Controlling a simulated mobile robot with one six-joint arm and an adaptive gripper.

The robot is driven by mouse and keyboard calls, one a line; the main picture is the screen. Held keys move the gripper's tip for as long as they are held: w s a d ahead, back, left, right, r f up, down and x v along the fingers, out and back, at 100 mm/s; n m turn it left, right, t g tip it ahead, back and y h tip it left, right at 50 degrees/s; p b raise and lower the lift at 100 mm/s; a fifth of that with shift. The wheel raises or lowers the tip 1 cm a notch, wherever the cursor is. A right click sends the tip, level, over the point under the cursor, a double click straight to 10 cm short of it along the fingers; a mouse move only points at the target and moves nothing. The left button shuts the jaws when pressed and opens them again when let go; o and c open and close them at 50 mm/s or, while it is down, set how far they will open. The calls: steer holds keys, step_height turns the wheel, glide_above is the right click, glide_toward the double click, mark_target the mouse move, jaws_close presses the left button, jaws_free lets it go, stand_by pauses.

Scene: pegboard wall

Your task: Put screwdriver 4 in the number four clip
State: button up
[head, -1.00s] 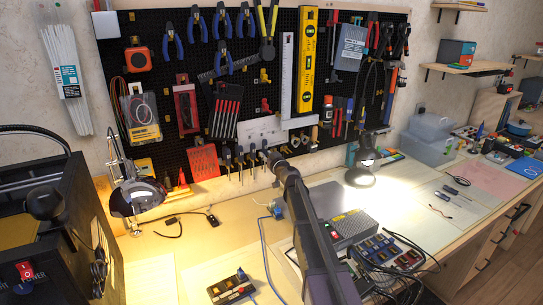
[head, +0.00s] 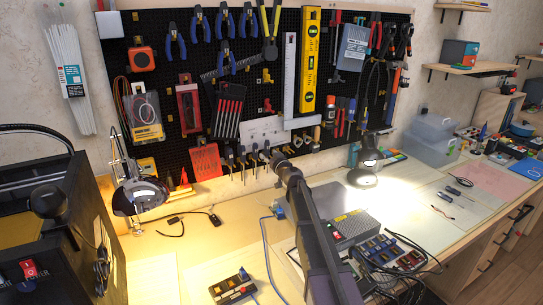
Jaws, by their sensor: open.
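Several dark-handled screwdrivers hang in a row of clips (head: 241,159) along the lower edge of the black pegboard. I cannot read any numbers, so I cannot tell which is screwdriver 4 or which clip is number four. My gripper (head: 273,155) is at the far end of my dark arm, close to the right end of this row. It is small and mostly hidden by the arm; its jaws are open. The arm also covers part of the row. I cannot tell whether the gripper touches a screwdriver or clip.
A lit lamp (head: 140,196) stands left of the row and another lamp (head: 364,172) right. A grey box (head: 350,228) and a parts tray (head: 388,254) sit beside my arm. Two dark tools (head: 457,189) lie on the right bench. The front-left bench is partly clear.

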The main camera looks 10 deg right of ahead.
steer(key=v, duration=1.1)
steer(key=shift+s, duration=0.35)
steer(key=shift+d, duration=0.1)
